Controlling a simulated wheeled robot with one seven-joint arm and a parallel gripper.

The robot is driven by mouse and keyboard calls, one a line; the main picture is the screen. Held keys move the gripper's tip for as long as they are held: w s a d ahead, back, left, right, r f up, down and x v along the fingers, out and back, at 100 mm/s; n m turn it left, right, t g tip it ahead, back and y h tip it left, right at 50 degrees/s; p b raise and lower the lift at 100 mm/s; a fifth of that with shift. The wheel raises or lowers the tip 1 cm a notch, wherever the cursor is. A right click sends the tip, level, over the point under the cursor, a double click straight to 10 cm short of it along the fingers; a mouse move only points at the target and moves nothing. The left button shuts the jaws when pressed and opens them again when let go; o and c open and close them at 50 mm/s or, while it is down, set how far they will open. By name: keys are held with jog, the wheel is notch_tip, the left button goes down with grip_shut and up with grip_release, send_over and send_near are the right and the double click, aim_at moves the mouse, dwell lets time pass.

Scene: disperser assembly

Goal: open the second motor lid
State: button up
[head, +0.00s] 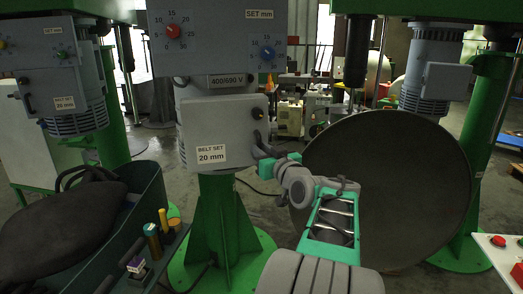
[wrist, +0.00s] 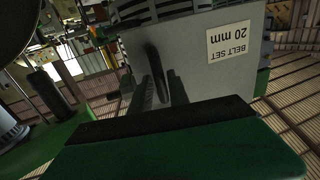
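The grey motor lid (head: 218,130) labelled "BELT SET 20 mm" is on the middle green machine in the head view. It looks shut, with a small dark knob near its upper right corner. The same lid fills the upper middle of the wrist view (wrist: 190,45), its label upside down. My gripper (head: 264,145) is at the lid's right edge, its dark fingers close to the lid. In the wrist view the dark fingers (wrist: 157,80) reach toward the lid's face and edge. Whether they touch it, and the gap between them, is unclear.
A control box (head: 222,40) with red and blue knobs sits above the lid. A large dark disc (head: 390,190) stands right of my arm. A dark bin (head: 130,215) with a black bag is at left.

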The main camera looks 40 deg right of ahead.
grip_shut()
dwell(1.0)
